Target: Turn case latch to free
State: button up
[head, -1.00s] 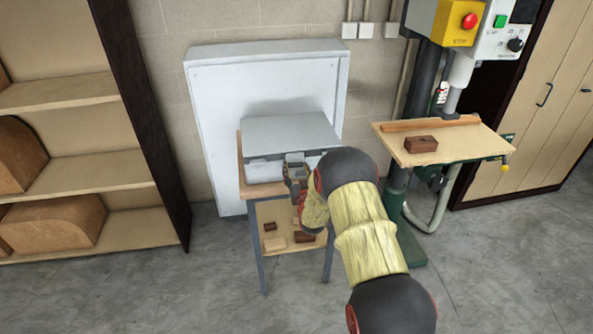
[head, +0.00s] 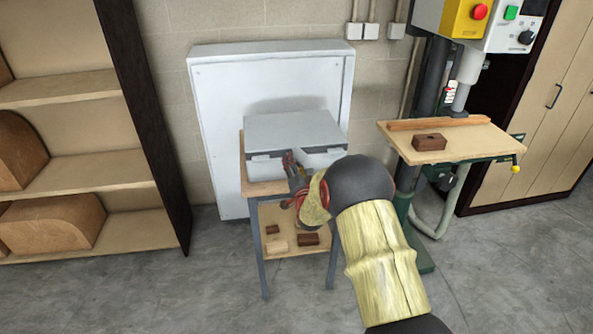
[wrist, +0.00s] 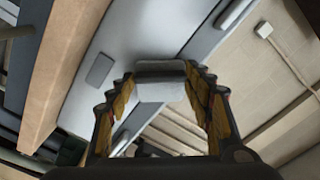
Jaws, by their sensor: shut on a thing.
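A grey case (head: 292,128) with its lid down sits on a small wooden-topped stand (head: 252,186) in the head view. Its pale front face (wrist: 122,40) fills the upper left of the wrist view. My gripper (head: 290,160) is at the front of the case, near its middle. In the wrist view my gripper (wrist: 160,82) is shut on a grey case latch (wrist: 158,72), with one ribbed finger on each side. My wrist hides part of the case front in the head view.
Small wooden blocks (head: 308,239) lie on the stand's lower shelf. A white panel (head: 215,100) stands behind the case. A drill press table (head: 460,148) with a brown block is at right. Wooden shelving (head: 90,165) is at left. Floor in front is free.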

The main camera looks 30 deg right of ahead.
jog(key=shift+w+a+r+m+b, duration=0.1)
jog(key=shift+r+m+b, duration=0.15)
jog(key=shift+m+b, duration=0.7)
jog(key=shift+s+a+r+m+b, duration=0.1)
jog(key=shift+r+m+b, duration=0.2)
jog(key=shift+m, duration=1.3)
jog(key=shift+w+a+r+m+b, duration=0.15)
jog(key=shift+m+b, duration=0.45)
jog(key=shift+m, duration=0.65)
jog(key=shift+d+r, duration=0.1)
jog(key=shift+d, duration=0.05)
jog(key=o, duration=1.2)
jog(key=shift+c, duration=0.2)
jog(key=v, duration=1.2)
